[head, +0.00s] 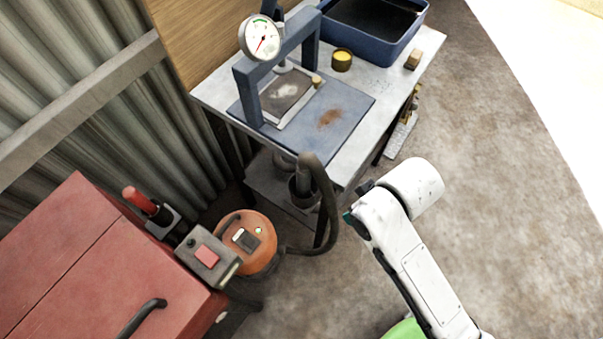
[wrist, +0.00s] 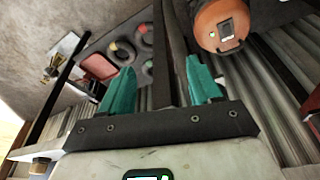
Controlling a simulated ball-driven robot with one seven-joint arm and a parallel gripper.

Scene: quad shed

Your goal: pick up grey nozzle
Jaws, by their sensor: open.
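A dark grey hose curves up from the orange vacuum (head: 248,240) beside the table. A grey upright piece (head: 303,185) stands behind the hose's upper end, over the lower shelf; it may be the nozzle, but I cannot tell for certain. My gripper (head: 347,216) is right of the hose in the head view, mostly hidden by my white arm, with a bit of teal showing. In the wrist view my gripper (wrist: 160,85) has two teal fingers spread apart and empty. The vacuum (wrist: 222,25) shows at the upper right there. No nozzle is clearly identifiable in the wrist view.
The work table (head: 405,75) carries a blue press (head: 247,92), a blue tray (head: 398,45) and a yellow tin (head: 342,60). A red cabinet (head: 90,265) stands at lower left. Concrete floor (head: 500,200) is clear to the right.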

